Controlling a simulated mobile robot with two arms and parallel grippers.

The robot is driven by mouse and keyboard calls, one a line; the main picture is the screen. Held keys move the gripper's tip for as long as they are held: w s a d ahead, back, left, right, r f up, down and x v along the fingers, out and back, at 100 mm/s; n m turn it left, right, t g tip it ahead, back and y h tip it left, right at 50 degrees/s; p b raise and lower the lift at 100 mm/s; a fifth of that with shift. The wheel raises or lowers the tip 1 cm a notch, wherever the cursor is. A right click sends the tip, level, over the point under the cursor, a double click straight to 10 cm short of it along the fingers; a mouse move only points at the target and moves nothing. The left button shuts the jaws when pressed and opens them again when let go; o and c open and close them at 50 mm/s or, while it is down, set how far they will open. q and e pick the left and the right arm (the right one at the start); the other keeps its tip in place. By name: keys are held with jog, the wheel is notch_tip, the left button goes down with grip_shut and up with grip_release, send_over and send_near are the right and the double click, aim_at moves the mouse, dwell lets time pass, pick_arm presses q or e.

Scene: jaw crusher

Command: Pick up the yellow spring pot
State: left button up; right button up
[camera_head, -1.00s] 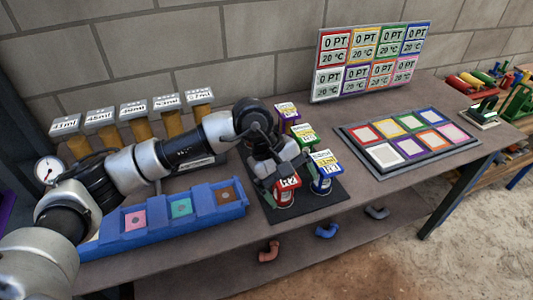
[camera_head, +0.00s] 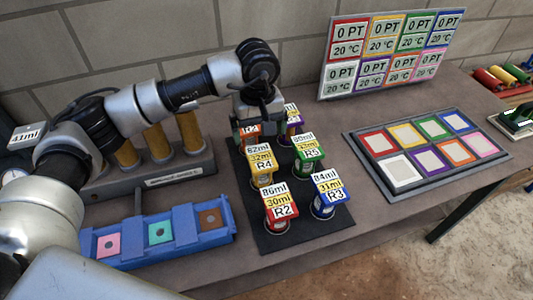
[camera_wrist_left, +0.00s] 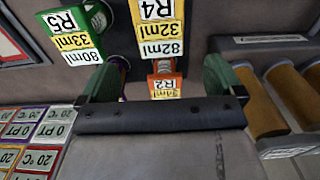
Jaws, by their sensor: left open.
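The yellow spring pot (camera_head: 262,180), labelled R4, stands on the black mat (camera_head: 268,240) in the left column of pots. It stands behind the red pot (camera_head: 280,216) and in front of the orange pot (camera_head: 250,143). My left gripper (camera_head: 258,122) is over the far end of that column, at the orange pot, beyond the yellow pot. In the left wrist view the open jaws (camera_wrist_left: 160,78) have the orange pot (camera_wrist_left: 166,76) between them, and the yellow pot's label (camera_wrist_left: 158,28) lies outside them at the top. Contact cannot be told. My right gripper is not in view.
Green (camera_head: 309,165), blue (camera_head: 328,205) and purple (camera_head: 296,127) pots stand close on the right. A blue tray (camera_head: 185,247) lies at left, with a rack of brown cylinders (camera_head: 150,180) behind it. A colored panel (camera_head: 385,203) lies at right.

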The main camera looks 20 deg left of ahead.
aim_at(261, 157)
pick_arm(q)
jog(key=f, duration=0.2)
jog(key=s+f+p, duration=0.1)
jog(key=f, duration=0.1)
jog(key=shift+s+f, duration=0.1)
jog(key=shift+f, duration=0.35)
jog(key=f, duration=0.1)
jog(key=f+p, duration=0.1)
jog(key=f, duration=0.1)
jog(key=f+p, duration=0.1)
jog(key=shift+d+f, duration=0.2)
jog(key=shift+d, duration=0.2)
jog(key=shift+f, duration=0.4)
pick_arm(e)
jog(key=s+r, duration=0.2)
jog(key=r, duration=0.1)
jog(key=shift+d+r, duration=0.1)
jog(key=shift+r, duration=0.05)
pick_arm(q)
jog(key=shift+c, duration=0.3)
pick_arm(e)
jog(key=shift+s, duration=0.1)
pick_arm(q)
jog(key=shift+c, duration=1.2)
jog(key=shift+r, duration=0.1)
jog(key=c, duration=0.8)
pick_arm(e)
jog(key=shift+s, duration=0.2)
